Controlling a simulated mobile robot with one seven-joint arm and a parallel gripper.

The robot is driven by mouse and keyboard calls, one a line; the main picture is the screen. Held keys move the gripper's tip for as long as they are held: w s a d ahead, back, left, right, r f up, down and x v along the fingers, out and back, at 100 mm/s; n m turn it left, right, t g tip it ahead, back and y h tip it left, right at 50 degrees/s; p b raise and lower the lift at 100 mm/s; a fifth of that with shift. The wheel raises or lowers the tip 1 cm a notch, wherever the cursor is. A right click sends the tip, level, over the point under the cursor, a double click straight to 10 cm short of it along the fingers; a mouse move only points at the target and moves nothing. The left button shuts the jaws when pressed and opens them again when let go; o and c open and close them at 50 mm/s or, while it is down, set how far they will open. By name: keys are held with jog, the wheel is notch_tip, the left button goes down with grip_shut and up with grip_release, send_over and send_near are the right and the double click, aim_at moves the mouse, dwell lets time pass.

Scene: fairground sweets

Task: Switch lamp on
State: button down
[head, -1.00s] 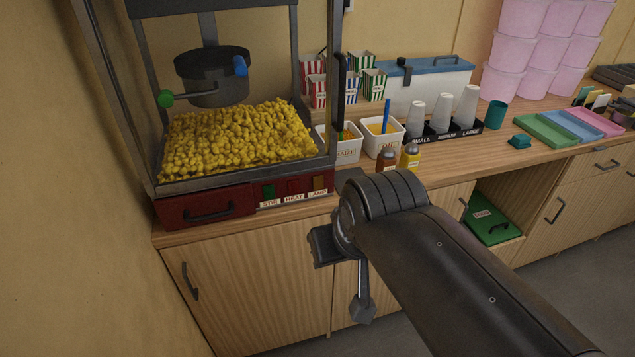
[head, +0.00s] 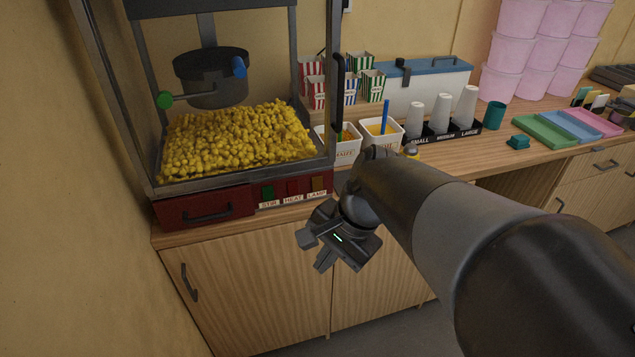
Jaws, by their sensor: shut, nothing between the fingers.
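The popcorn machine (head: 205,205) stands on the counter at the left, with a red base. On the right of its front is a row of three switches: a green one over the label STIR (head: 268,193), a red one over HEAT (head: 293,188), and a dull amber lamp switch (head: 318,184) over the label LAMP (head: 317,195). The amber switch looks dark. My gripper (head: 324,262) is shut and empty, in front of the cabinet doors, below the lamp switch and apart from it. My arm comes in from the lower right.
White tubs (head: 343,150) with scoops and a rack of paper cups (head: 440,118) stand right of the machine. Popcorn boxes (head: 367,82) stand behind. The counter edge (head: 240,228) lies just above my gripper. Space before the left cabinet door is free.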

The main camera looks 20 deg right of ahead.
jog(key=w+d+f+m+t+y, duration=0.15)
jog(key=w+m+y, duration=0.25)
jog(key=m, duration=0.5)
jog(key=w+d+f+m+y, duration=0.25)
jog(key=w+m, duration=0.25)
jog(key=m, duration=0.4)
jog(key=w+d+f+m+t+y, duration=0.1)
jog(key=w+d+f+m+t, duration=0.1)
jog(key=d+m, duration=0.4)
jog(key=w+d+f+m+t, duration=0.2)
jog(key=w+d+m+t, duration=0.2)
jog(key=m, duration=0.6)
jog(key=d+t, duration=0.2)
jog(key=shift+w+d+f+m+y, duration=0.2)
jog(key=shift+w+d+m+y, duration=0.15)
jog(key=shift+d+m, duration=0.05)
jog(key=shift+a+t, duration=0.1)
jog(key=shift+t, duration=0.15)
send_near(314, 190)
jog(key=s+a+x, duration=0.1)
jog(key=x, duration=0.4)
jog(key=shift+w+d, duration=0.2)
jog(key=shift+w, duration=0.6)
